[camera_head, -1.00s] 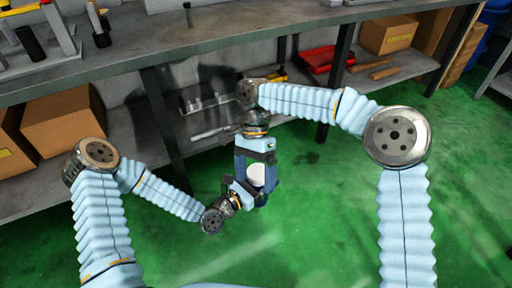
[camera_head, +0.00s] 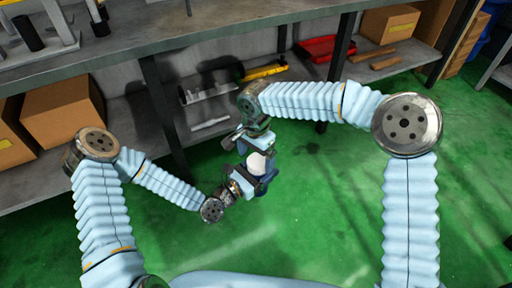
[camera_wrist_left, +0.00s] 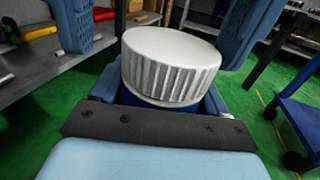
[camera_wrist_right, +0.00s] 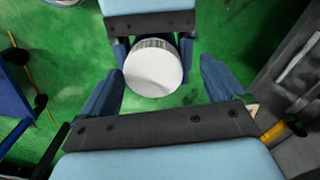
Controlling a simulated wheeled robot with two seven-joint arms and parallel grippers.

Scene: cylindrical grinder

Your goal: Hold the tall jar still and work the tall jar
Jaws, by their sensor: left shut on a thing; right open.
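The tall jar has a blue body and a white ribbed lid (camera_head: 258,163), hanging in the air over the floor in the head view. My left gripper (camera_head: 256,184) is shut on the blue body below the lid. In the left wrist view, the lid (camera_wrist_left: 172,62) stands above the fingers, and most of the body is hidden. My right gripper (camera_head: 263,152) is open at the lid. In the right wrist view, its fingers (camera_wrist_right: 160,88) stand on either side of the round lid (camera_wrist_right: 153,68), with gaps visible. Whether they overlap the lid's height is hard to tell.
A grey workbench (camera_head: 200,32) with a lower shelf runs behind the arms. Cardboard boxes (camera_head: 62,112), a red item (camera_head: 324,48) and a yellow tool (camera_head: 264,72) lie on the shelf. Green floor (camera_head: 330,210) around the jar is clear.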

